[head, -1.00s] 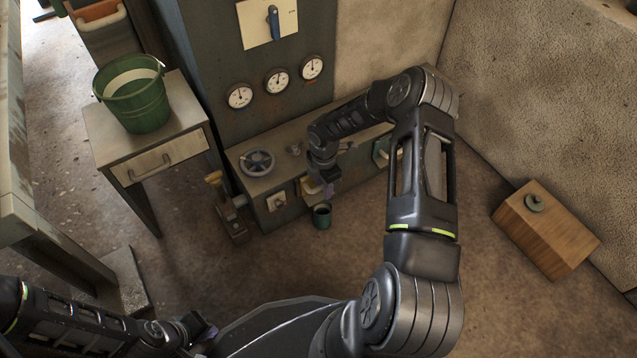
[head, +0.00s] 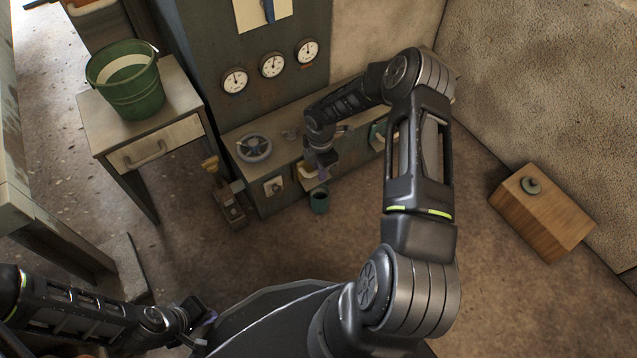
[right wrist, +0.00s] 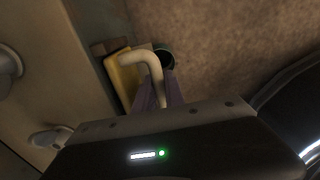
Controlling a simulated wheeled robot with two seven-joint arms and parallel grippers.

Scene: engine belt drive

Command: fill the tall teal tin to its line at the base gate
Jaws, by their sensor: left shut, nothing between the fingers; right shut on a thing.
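The small teal tin (head: 320,201) stands on the floor against the front of the low bench, its dark mouth upward; I cannot make out its line or level. In the right wrist view its rim (right wrist: 164,58) shows just beyond the fingers, partly hidden. My right gripper (head: 322,173) is low at the bench front, just above the tin. It is shut on a pale bent handle (right wrist: 150,62) beside a yellow block (right wrist: 122,80). My left gripper (head: 208,318) is shut and empty at the lower left, far from the tin.
The bench (head: 240,179) carries a handwheel (head: 254,148). A brass-topped device (head: 228,203) stands left of the tin. A green bucket (head: 127,85) sits on a side table (head: 92,118). A wooden box (head: 545,220) lies right. Floor between is clear.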

